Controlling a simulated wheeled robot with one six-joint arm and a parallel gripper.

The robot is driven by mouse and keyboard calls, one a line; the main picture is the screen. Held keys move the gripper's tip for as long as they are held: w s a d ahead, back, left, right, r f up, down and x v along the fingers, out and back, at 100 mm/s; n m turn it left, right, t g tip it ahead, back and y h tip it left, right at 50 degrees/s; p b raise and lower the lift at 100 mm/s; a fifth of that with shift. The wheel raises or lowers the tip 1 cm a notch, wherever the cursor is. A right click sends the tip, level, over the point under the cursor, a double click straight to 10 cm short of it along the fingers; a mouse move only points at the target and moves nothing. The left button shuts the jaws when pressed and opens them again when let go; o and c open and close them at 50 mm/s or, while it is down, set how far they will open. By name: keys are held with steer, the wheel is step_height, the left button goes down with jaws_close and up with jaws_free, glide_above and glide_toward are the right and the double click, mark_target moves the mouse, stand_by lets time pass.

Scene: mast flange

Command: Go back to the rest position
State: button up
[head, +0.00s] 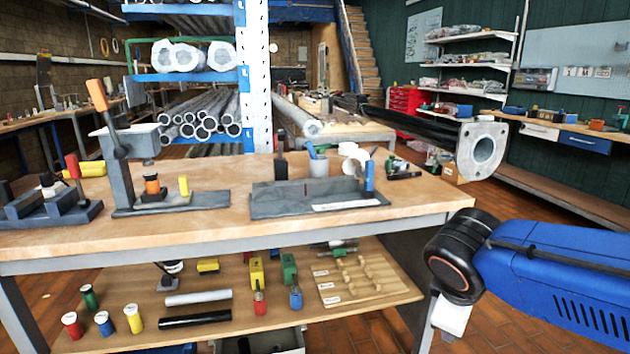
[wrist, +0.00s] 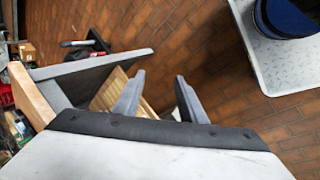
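My gripper (wrist: 160,78) shows in the wrist view with its two grey fingers apart and nothing between them. It points over the brick-coloured floor beside the workbench's end. In the head view my blue and black arm reaches in from the lower right, and the fingers cannot be made out.
A steel rack of pipes (head: 205,110) stands behind. Open floor lies right of the bench.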

steer(key=s+d+f+m+y, duration=0.2)
steer(key=s+m+y, duration=0.1)
steer(key=s+m, duration=0.5)
steer(key=shift+d+f+m, duration=0.2)
steer(key=shift+f+m, duration=0.15)
steer(key=shift+m, duration=0.75)
